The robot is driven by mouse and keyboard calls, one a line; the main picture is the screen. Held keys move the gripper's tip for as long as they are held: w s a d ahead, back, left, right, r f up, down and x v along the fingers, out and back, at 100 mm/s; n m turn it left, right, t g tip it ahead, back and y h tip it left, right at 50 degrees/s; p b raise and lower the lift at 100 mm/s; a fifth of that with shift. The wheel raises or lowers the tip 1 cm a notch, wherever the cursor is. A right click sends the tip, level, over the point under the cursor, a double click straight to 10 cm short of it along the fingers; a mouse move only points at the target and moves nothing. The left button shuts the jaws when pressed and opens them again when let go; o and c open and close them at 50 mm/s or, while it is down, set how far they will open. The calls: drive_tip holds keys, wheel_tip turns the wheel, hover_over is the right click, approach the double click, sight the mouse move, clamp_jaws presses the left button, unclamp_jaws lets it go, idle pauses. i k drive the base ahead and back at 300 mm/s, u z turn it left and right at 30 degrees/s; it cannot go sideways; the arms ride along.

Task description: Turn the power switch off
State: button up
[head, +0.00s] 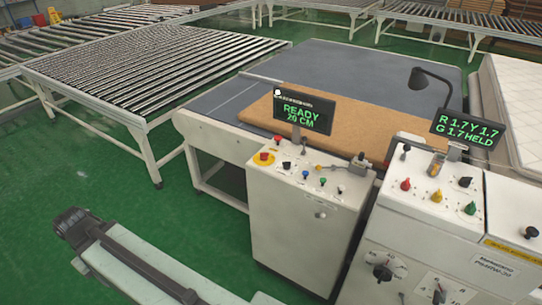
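A white control cabinet (309,223) stands in the middle with buttons and small switches on its sloped top. A larger white cabinet (430,225) stands at the right with coloured knobs on top. Two dark rotary switches are on its front: a left one (383,271) and a right one (439,292), partly cut by the lower edge. Their labels are too small to read, so I cannot tell which control is the power switch. My arm (140,262) lies at the lower left, away from both cabinets. I see no gripper fingers.
A red button on a yellow base (263,158) is on the middle cabinet. Displays read "READY 20 CM" (303,112) and "R 1.7 Y 1.7 G 1.7 HELD" (468,128). A brown slab (310,130) lies on the table behind. Green floor (190,225) is clear at left.

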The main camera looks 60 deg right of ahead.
sight(263, 157)
drive_tip(key=z, duration=0.25)
drive_tip(key=i, duration=1)
